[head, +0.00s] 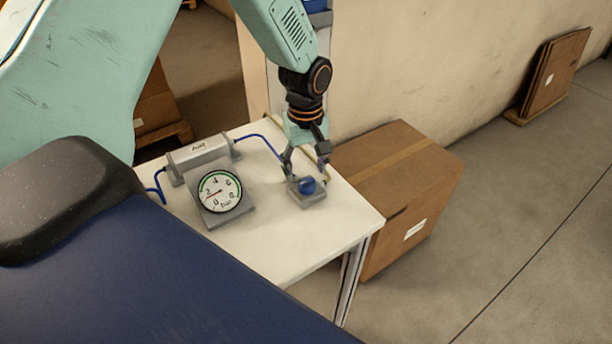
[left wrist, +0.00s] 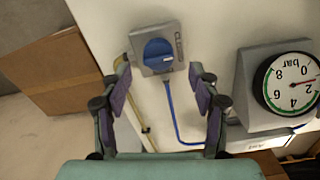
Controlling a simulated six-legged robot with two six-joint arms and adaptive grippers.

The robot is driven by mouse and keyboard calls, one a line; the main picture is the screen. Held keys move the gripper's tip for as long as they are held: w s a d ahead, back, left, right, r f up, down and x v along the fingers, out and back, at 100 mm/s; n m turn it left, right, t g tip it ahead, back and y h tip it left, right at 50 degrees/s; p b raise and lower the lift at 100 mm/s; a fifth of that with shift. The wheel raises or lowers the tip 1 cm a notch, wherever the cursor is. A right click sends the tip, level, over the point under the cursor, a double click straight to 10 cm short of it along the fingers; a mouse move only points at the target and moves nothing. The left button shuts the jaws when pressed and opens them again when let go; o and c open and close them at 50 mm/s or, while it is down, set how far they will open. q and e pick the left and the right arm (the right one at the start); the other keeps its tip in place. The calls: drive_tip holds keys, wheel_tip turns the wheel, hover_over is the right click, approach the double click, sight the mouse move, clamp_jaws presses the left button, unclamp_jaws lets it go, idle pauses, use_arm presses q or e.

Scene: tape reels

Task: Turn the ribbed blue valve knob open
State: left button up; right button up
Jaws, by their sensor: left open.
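The blue valve knob (head: 306,185) sits on a small grey block (head: 312,200) near the right side of the white table. In the left wrist view the round knob (left wrist: 158,52) shows a raised blue grip bar, with partly readable lettering beside it on the block. My left gripper (head: 307,168) is open just above the knob in the head view, pointing down. In the left wrist view its two fingers (left wrist: 160,72) stand apart, one on each side below the knob. I cannot tell whether a finger touches the block. My right gripper is not in view.
A pressure gauge (head: 220,191) with a red needle stands left of the knob, in front of a grey cylinder (head: 199,151). A blue hose (head: 262,140) runs behind. The white table (head: 270,240) is clear in front. A cardboard box (head: 400,180) stands beside the table.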

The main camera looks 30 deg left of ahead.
sight(307, 181)
use_arm(q)
drive_tip(key=f, duration=0.3)
drive_tip(key=shift+d+f, duration=0.15)
drive_tip(key=shift+d, duration=0.2)
drive_tip(key=shift+s+f, duration=0.2)
drive_tip(key=shift+f, duration=0.05)
drive_tip(key=shift+a, duration=0.15)
drive_tip(key=shift+w, duration=0.1)
drive_tip(key=shift+f, duration=0.1)
drive_tip(key=shift+c, duration=0.3)
drive_tip(key=shift+w, duration=0.1)
drive_tip(key=c, duration=1.1)
